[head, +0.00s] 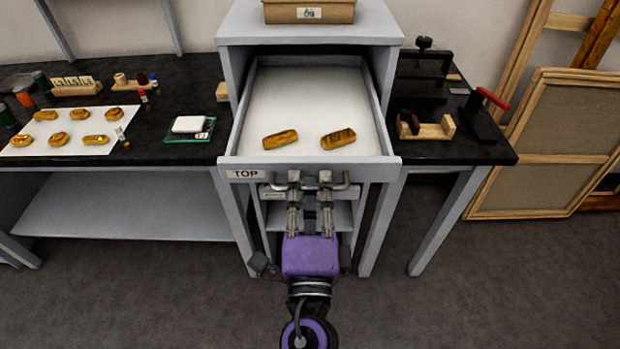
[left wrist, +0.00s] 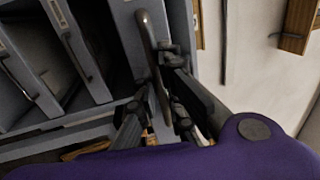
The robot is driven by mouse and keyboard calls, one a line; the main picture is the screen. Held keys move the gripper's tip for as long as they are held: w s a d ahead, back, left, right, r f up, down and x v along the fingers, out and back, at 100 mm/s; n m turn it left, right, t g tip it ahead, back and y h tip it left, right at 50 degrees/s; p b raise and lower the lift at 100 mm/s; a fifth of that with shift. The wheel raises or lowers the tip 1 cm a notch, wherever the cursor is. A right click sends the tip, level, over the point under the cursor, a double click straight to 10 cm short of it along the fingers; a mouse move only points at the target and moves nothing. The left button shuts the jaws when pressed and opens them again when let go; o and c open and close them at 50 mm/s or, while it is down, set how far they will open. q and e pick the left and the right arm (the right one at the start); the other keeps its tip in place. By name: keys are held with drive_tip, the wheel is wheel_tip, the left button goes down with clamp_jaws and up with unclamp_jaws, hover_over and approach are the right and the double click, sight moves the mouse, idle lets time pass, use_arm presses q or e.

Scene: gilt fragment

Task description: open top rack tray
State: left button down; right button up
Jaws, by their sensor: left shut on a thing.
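The top rack tray (head: 300,95) is a white-bottomed grey drawer labelled TOP, pulled well out of the grey rack (head: 309,24) in the head view. Two gilt fragments, one on the left (head: 280,139) and one on the right (head: 338,138), lie inside near its front. My left gripper (head: 310,182) is at the front of the tray, shut on its bar handle (head: 342,182). In the left wrist view the fingers (left wrist: 160,95) close around the handle (left wrist: 152,55). My right gripper is in neither view.
A white sheet (head: 20,150) with several gilt fragments lies on the black left bench, near a green scale (head: 190,137). The right bench (head: 440,150) holds a wooden block and a press-like tool. Framed panels (head: 555,145) lean at the right. A box (head: 309,12) tops the rack.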

use_arm(q)
drive_tip(key=s+b, duration=0.1)
drive_tip(key=s, duration=0.3)
drive_tip(key=shift+f, duration=0.15)
drive_tip(key=shift+s, duration=0.75)
drive_tip(key=c, duration=2.1)
unclamp_jaws()
drive_tip(key=s, duration=0.5)
drive_tip(key=s+f, duration=0.1)
drive_tip(key=s, duration=0.1)
drive_tip(key=shift+s, duration=0.25)
